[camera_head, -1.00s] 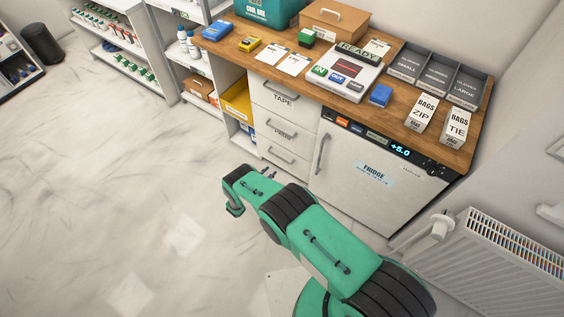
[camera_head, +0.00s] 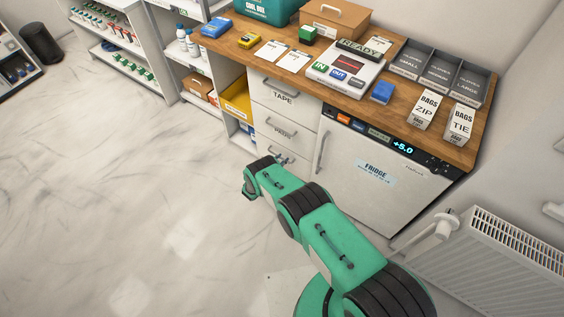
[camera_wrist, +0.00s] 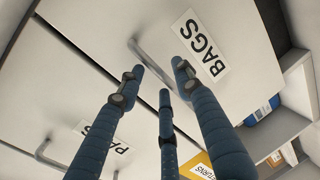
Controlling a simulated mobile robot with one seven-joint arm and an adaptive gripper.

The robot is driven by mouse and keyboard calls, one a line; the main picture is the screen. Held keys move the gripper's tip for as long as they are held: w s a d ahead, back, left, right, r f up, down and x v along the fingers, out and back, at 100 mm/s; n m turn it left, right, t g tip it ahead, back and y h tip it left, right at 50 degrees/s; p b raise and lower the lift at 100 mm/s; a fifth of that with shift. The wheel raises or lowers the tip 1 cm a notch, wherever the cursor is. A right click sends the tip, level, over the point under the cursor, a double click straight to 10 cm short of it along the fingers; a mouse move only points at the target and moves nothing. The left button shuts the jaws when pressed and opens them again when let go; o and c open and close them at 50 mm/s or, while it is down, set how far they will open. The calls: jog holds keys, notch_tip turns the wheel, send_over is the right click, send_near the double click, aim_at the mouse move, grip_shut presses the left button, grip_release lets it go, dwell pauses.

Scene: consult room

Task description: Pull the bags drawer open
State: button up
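The bags drawer (camera_wrist: 240,55) fills much of the wrist view, with a white BAGS label and a grey bar handle (camera_wrist: 148,58). Its front looks closed. In the head view it is the bottom drawer of the white stack, mostly hidden by my arm. My gripper (camera_wrist: 158,75) has blue fingers that are spread apart, with their tips close to the handle on different sides. I cannot tell whether any finger touches it. In the head view my gripper (camera_head: 283,160) is low in front of the drawers.
The pads drawer (camera_wrist: 60,125) is beside the bags drawer in the wrist view; the tape drawer (camera_head: 287,92) is at the top of the stack. The fridge (camera_head: 365,170) stands right of the drawers, open shelving (camera_head: 240,135) left. The floor at left is clear.

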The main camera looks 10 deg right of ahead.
jog(key=shift+w+d, duration=0.25)
jog(key=shift+w, duration=0.05)
grip_shut()
jog(key=shift+s, duration=0.1)
jog(key=f+v, duration=0.2)
jog(key=v, duration=1)
jog(key=f+v, duration=0.3)
jog(key=v, duration=0.9)
jog(key=s+a+f+v, duration=0.1)
jog(key=f+v, duration=0.1)
jog(key=v, duration=1)
jog(key=shift+f, duration=0.35)
jog(key=shift+a, duration=0.1)
grip_release()
